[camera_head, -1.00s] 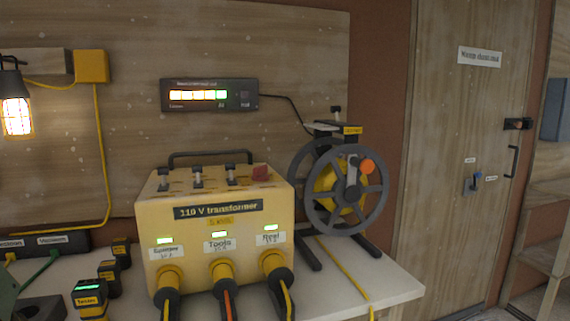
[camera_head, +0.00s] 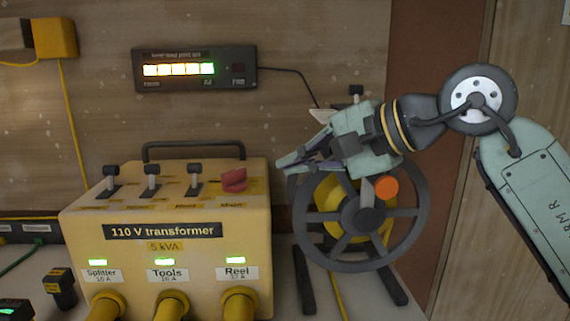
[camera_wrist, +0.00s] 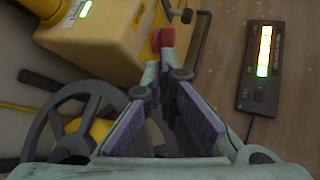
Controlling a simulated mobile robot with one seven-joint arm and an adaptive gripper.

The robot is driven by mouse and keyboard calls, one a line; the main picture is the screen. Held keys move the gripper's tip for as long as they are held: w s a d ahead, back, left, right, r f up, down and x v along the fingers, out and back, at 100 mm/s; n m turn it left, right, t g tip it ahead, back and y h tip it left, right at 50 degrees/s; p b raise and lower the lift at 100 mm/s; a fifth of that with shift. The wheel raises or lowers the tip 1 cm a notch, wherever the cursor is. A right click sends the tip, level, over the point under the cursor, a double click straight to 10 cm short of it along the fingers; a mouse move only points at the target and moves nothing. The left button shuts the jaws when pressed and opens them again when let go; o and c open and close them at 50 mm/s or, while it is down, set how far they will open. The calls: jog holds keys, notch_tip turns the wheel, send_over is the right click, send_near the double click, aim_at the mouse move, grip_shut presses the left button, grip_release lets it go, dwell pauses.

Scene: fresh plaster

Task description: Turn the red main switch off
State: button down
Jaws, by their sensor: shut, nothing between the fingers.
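The red main switch (camera_head: 233,180) is a small red knob at the right end of the top panel of the yellow 110 V transformer (camera_head: 160,262). My gripper (camera_head: 281,165) is in the air to the right of the switch, fingers pointing left towards it, with a gap visible between them. The fingers look shut and empty. In the wrist view the red switch (camera_wrist: 162,38) shows just beyond the fingertips (camera_wrist: 165,64), which partly overlap its lower edge. The lamps above Splitter, Tools and Reel are lit green.
Several black toggles (camera_head: 152,179) and a black carry handle (camera_head: 193,146) stand on the transformer. A cable reel (camera_head: 360,218) with an orange knob stands close below my gripper. A lit indicator bar (camera_head: 195,69) hangs on the wooden wall. Cables plug into the transformer's front.

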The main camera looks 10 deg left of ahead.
jog(key=w+d+h, duration=0.1)
jog(key=w+d, duration=0.1)
jog(key=d, duration=0.1)
jog(key=p, duration=0.3)
send_near(260, 189)
jog(key=a+r+x, duration=0.1)
jog(key=x, duration=0.3)
jog(key=shift+t, duration=0.3)
jog(key=shift+w+a+f+p, duration=0.2)
jog(key=shift+w+a+p, duration=0.35)
jog(key=shift+a, duration=0.35)
jog(key=shift+w+a+f+p, duration=0.25)
jog(key=shift+w+a+p, duration=0.25)
jog(key=shift+a, duration=0.35)
